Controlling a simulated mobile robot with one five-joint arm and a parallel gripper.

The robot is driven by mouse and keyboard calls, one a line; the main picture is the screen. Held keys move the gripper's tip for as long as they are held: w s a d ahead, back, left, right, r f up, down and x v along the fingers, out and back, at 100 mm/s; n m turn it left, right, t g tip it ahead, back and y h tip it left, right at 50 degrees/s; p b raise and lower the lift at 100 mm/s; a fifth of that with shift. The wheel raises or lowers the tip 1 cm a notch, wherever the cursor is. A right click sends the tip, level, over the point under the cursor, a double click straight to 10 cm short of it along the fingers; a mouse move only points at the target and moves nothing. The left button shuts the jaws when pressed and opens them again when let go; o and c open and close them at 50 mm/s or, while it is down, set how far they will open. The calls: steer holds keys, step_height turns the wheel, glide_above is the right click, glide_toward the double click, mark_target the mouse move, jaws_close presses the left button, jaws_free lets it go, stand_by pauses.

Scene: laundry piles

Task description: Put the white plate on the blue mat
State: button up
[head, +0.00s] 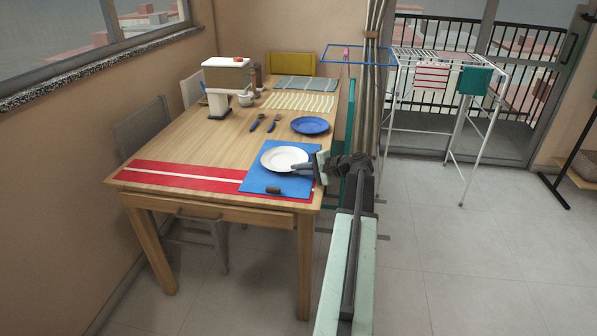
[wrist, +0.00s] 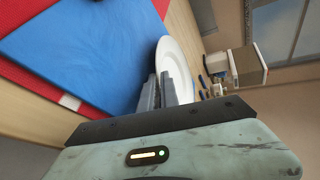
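The white plate (head: 284,158) is over the far part of the blue mat (head: 257,182), face up and about level. Its far side reaches past the mat's back edge. I cannot tell whether it touches the mat. My gripper (head: 302,167) is at the plate's right rim. In the wrist view, its two grey fingers (wrist: 164,92) are close together with the rim of the plate (wrist: 177,58) between them. The finger contact is partly hidden. The blue mat (wrist: 90,45) lies beside the fingers there.
A red striped runner (head: 185,178) is left of the mat. A blue plate (head: 310,125) and cutlery (head: 264,122) are behind. A white-and-brown appliance (head: 222,85) stands farther back. Bare wood lies between these.

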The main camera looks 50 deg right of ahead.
steer(key=shift+o, duration=0.3)
steer(key=shift+s+r, duration=0.15)
steer(key=p+v, duration=0.4)
steer(key=v, duration=0.6)
steer(key=shift+s+r, duration=0.2)
steer(key=shift+s+d+r+p, duration=0.15)
steer(key=shift+s+p, duration=0.2)
steer(key=shift+s, duration=0.25)
